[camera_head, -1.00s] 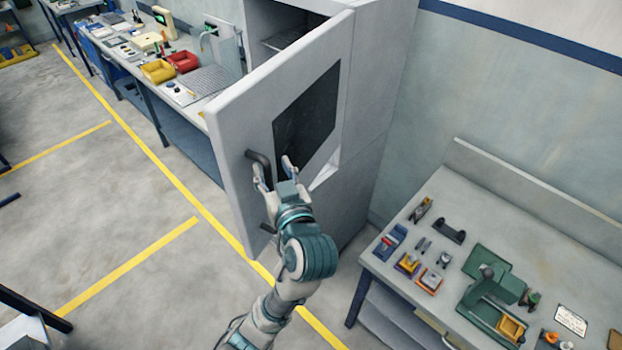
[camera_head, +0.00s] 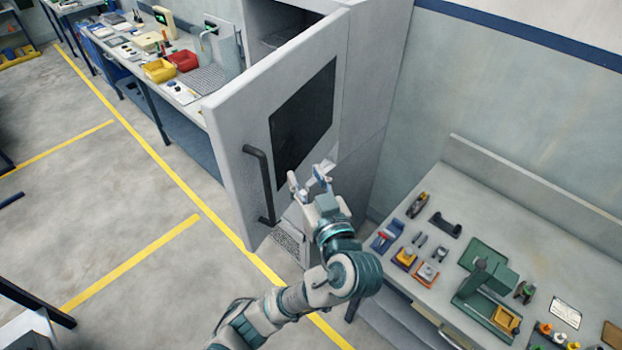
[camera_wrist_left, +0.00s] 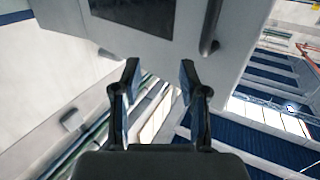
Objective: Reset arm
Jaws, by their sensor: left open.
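My left gripper (camera_head: 310,184) is open and empty in the head view. It is in front of the lower part of an open grey cabinet door (camera_head: 236,160), to the right of the door's dark handle (camera_head: 260,183) and apart from it. In the left wrist view, the two dark fingers of my left gripper (camera_wrist_left: 157,80) are spread with nothing between them. The door (camera_wrist_left: 150,40) and its handle (camera_wrist_left: 211,28) show beyond the fingertips. My right gripper is in neither view.
The cabinet (camera_head: 375,70) stands with its door swung open, showing a dark interior. A workbench (camera_head: 500,205) with several tools and a green press (camera_head: 487,285) is at the right. Another bench (camera_head: 205,88) with yellow and red bins is at the back left. Open floor lies left.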

